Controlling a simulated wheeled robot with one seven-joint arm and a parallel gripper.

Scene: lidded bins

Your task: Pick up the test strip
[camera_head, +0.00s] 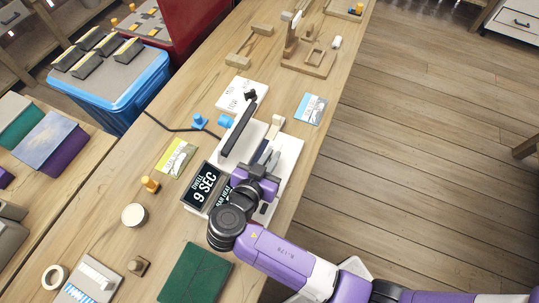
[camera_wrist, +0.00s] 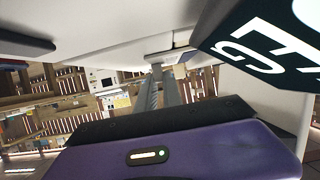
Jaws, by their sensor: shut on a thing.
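My gripper (camera_head: 267,154) is over the white sealing machine (camera_head: 288,158), beside its long dark bar (camera_head: 239,130). In the wrist view my gripper's two fingers (camera_wrist: 161,72) are close together, with a small pale piece (camera_wrist: 166,57) at their tips. I take this piece to be the test strip, but most of it is hidden and its shape is hard to tell. The machine's black panel (camera_head: 205,188) reads "DWELL 9 SEC" and lies left of my gripper. A corner of a dark lettered panel (camera_wrist: 265,45) shows close by in the wrist view.
A blue-and-white card (camera_head: 311,108) lies right of the machine and a yellow card (camera_head: 175,158) left of it. A green board (camera_head: 196,275), a round white lid (camera_head: 134,215) and an orange peg (camera_head: 150,184) lie nearer. Wooden stands (camera_head: 308,60) are farther back. The right table edge borders open floor.

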